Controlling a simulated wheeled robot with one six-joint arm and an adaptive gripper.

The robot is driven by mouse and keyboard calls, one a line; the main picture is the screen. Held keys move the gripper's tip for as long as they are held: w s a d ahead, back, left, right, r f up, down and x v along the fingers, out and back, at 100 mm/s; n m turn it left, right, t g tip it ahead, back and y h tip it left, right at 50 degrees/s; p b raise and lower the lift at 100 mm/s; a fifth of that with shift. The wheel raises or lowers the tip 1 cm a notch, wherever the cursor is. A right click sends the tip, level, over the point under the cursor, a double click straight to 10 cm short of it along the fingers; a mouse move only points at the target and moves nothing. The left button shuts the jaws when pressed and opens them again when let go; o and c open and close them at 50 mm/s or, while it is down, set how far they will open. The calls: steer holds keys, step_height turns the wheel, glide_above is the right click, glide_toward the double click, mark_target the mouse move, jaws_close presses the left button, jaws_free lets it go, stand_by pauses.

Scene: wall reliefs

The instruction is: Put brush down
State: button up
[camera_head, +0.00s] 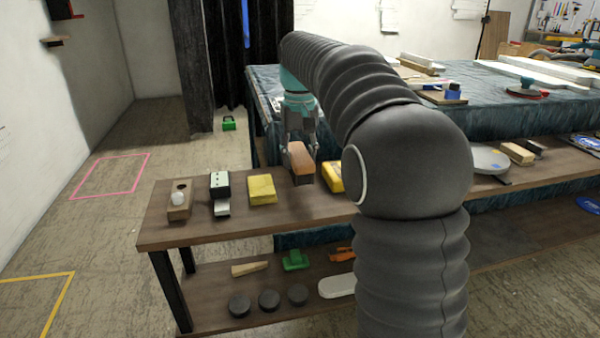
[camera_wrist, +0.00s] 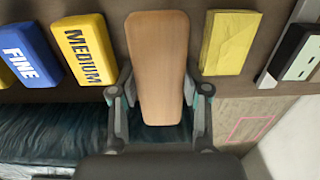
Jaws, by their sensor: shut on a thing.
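The brush (camera_head: 301,158) has a brown wooden back and is between the fingers of my gripper (camera_head: 300,150), over the wooden shelf top (camera_head: 235,226). In the wrist view the brush (camera_wrist: 158,62) stands lengthwise between the two fingers (camera_wrist: 160,98), which grip its sides. Its underside is hidden in the wrist view. I cannot tell whether it touches the shelf or hangs just above it. It is between a yellow sponge-like block (camera_head: 262,189) on the left and a yellow block marked MEDIUM (camera_wrist: 84,50).
Left of the yellow block stand a black-and-white device (camera_head: 220,190) and a wooden holder (camera_head: 179,202). A block marked FINE (camera_wrist: 24,54) lies beyond MEDIUM. The lower shelf holds dark discs (camera_head: 268,299) and tools. A cloth-covered table (camera_head: 465,118) stands behind. The shelf's front strip is clear.

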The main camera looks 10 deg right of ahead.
steer(key=shift+f+b, duration=0.4)
steer(key=shift+f, duration=1.5)
steer(key=shift+f, duration=0.1)
steer(key=o, duration=1.3)
steer(key=shift+o, duration=0.2)
